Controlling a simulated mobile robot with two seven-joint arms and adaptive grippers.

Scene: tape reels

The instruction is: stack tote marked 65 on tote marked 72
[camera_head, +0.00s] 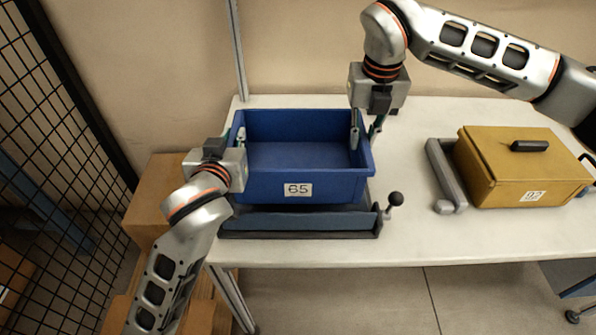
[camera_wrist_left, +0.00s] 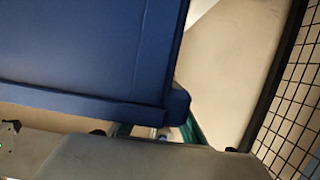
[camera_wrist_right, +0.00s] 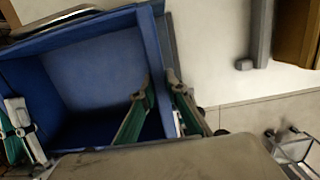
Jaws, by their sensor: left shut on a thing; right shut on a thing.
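An open, empty blue tote (camera_head: 305,185) labelled 65 is at the left of the table, at a fixture with a dark front rail. I cannot tell whether it rests or is slightly raised. My left gripper (camera_head: 240,140) is shut on its left wall. My right gripper (camera_head: 365,138) is shut on its right wall; the right wrist view shows its green fingers (camera_wrist_right: 163,95) on both sides of that wall. A yellow closed tote (camera_head: 510,168) with a black lid handle stands at the right; its small label seems to read 72 or 92.
The fixture's dark rail (camera_head: 300,223) runs along the table's front edge, with a black knob lever (camera_head: 395,200) at its right end. A grey bracket (camera_head: 443,175) stands left of the yellow tote. The white table (camera_head: 410,225) is clear between. A mesh fence (camera_head: 60,130) stands left.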

